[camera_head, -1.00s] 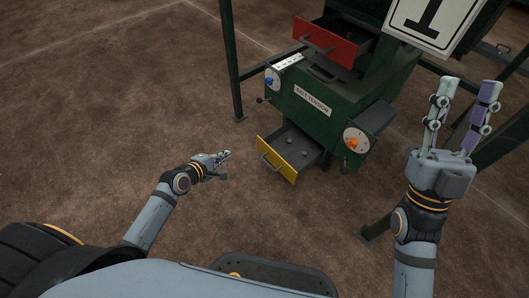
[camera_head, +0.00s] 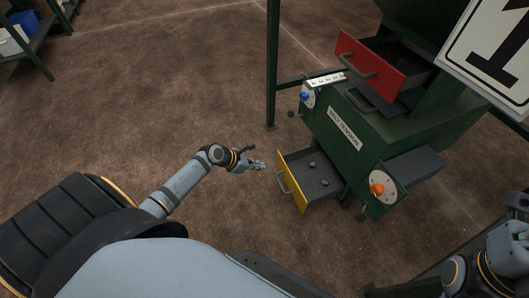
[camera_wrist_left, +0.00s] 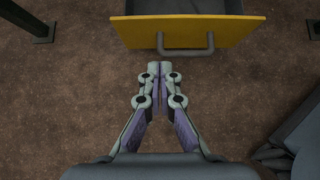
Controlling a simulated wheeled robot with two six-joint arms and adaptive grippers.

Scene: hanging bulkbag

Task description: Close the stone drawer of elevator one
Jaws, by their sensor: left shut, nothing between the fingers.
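The stone drawer has a yellow front (camera_head: 292,182) with a grey handle, and it stands pulled out low on the green elevator (camera_head: 345,145). In the left wrist view the fingers (camera_wrist_left: 160,68) point at the yellow front (camera_wrist_left: 188,32), with the tips a little short of the handle (camera_wrist_left: 185,52). My right arm shows at the lower right edge of the head view, and its fingers are out of frame.
A red-fronted drawer (camera_head: 371,62) is also open higher up. A sign with a 1 (camera_head: 495,50) hangs at the upper right. A green post (camera_head: 272,65) stands left of the elevator. An orange knob (camera_head: 377,189) sits on its side.

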